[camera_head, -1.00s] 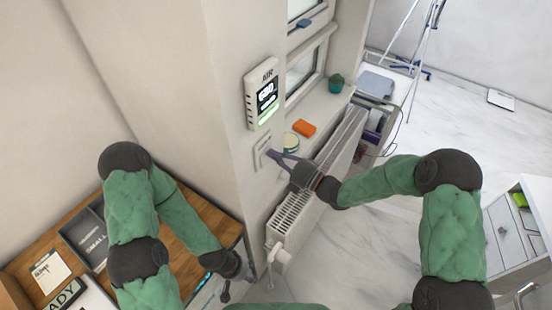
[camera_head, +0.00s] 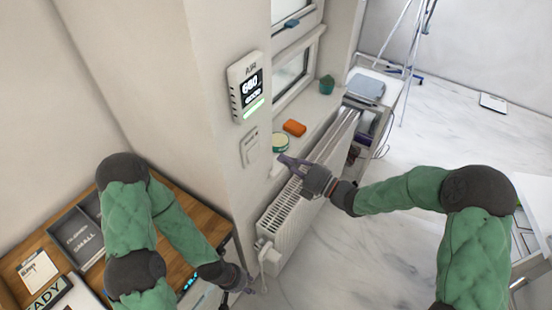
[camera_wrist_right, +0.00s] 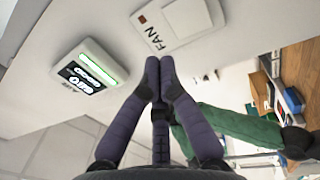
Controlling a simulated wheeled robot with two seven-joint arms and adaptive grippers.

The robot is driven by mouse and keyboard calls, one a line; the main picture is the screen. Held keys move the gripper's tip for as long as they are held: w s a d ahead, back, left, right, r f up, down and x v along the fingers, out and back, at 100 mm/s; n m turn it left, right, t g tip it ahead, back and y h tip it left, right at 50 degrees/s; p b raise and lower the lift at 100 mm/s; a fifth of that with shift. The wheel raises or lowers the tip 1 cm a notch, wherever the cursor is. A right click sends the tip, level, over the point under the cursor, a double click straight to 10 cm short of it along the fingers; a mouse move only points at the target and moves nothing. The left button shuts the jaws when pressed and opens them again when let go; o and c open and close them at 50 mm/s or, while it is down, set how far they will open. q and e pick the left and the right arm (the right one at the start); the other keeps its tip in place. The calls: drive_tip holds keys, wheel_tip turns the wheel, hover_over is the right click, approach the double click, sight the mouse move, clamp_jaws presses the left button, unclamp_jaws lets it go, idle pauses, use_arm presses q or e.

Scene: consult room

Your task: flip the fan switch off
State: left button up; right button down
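The fan switch (camera_head: 250,147) is a white wall plate below the air monitor on the pillar. In the right wrist view the fan switch (camera_wrist_right: 185,18) shows a raised rocker, a small orange-brown mark and the label "FAN". I cannot tell which way the rocker is tipped. My right gripper (camera_head: 284,162) is just right of the switch, apart from it. In the right wrist view its fingertips (camera_wrist_right: 160,66) are together with nothing between them, pointing toward the plate. My left gripper (camera_head: 232,292) hangs low by the desk's right end; its fingers are too small to read.
The air monitor (camera_head: 245,87) is mounted just above the switch. The windowsill holds an orange block (camera_head: 294,127), a round tin (camera_head: 280,142) and a teal pot (camera_head: 326,84). A radiator (camera_head: 290,222) stands below the sill. A wooden desk (camera_head: 190,203) is at left.

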drive_tip(key=v, duration=0.2)
drive_tip(key=r+v, duration=0.1)
drive_tip(key=v, duration=0.2)
drive_tip(key=shift+s+d+r, duration=0.15)
idle(0.3)
wheel_tip(320, 180, down, 25)
drive_tip(key=d+m+h+b, duration=0.2)
drive_tip(key=m+h+b, duration=0.5)
drive_tip(key=m, duration=1)
drive_tip(key=s+f+m+g+h+b, duration=0.1)
drive_tip(key=s+f+m+g+h, duration=0.4)
drive_tip(key=s+f, duration=1.5)
drive_tip(key=s+m+g, duration=0.2)
drive_tip(key=m+g, duration=0.3)
drive_tip(key=m, duration=0.4)
drive_tip(key=shift+s+d+m, duration=0.15)
drive_tip(key=shift+d+m, duration=0.1)
drive_tip(key=shift+m, duration=0.05)
